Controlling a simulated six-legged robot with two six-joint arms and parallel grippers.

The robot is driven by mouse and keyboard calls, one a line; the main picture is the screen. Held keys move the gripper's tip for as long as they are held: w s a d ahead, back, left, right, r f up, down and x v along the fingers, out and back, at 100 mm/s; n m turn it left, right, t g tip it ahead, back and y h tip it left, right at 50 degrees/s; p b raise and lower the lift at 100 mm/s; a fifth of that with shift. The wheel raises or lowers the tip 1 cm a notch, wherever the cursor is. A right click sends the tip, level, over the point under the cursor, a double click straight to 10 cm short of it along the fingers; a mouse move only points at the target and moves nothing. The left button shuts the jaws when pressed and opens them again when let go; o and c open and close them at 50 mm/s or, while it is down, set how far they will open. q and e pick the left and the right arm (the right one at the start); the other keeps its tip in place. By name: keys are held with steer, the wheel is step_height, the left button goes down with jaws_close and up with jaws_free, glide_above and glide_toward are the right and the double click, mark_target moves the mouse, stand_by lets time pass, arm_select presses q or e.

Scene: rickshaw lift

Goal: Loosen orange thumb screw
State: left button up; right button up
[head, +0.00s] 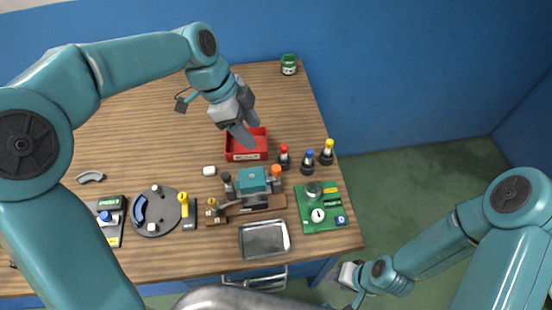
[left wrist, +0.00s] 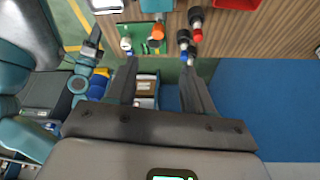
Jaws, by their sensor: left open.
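The orange thumb screw (head: 276,170) sits at the right end of a small teal-topped vise-like device (head: 253,181) on the wooden table. My left gripper (head: 247,132) is open and empty, above the red tray and beyond the screw in the head view. Its two fingers (left wrist: 160,66) are spread apart in the left wrist view. My right gripper (head: 349,280) is low, off the table's right front corner; its jaws are too small to judge.
A red tray (head: 244,155) lies behind the device. Red, blue and yellow capped dark tools (head: 307,162) stand to its right. A green board (head: 318,215), metal tray (head: 242,240) and dark turntable (head: 156,212) lie around it. The table's back left is mostly clear.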

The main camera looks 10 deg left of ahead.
arm_select(q)
steer(key=p, duration=0.1)
glide_toward(276, 168)
steer(key=shift+s+d+f, duration=0.1)
steer(key=shift+d+f, duration=0.1)
steer(key=shift+f, duration=0.4)
steer(key=shift+s+d+f, duration=0.15)
steer(key=shift+f, duration=0.45)
steer(key=x, duration=0.3)
steer(key=p+x, duration=0.1)
steer(key=x, duration=0.1)
steer(key=shift+w+d+r, duration=0.15)
steer(key=shift+w, duration=0.2)
steer(key=shift+s+f, duration=0.15)
steer(key=shift+f, duration=0.4)
steer(key=shift+d+f, duration=0.15)
steer(key=shift+d, duration=0.05)
jaws_close()
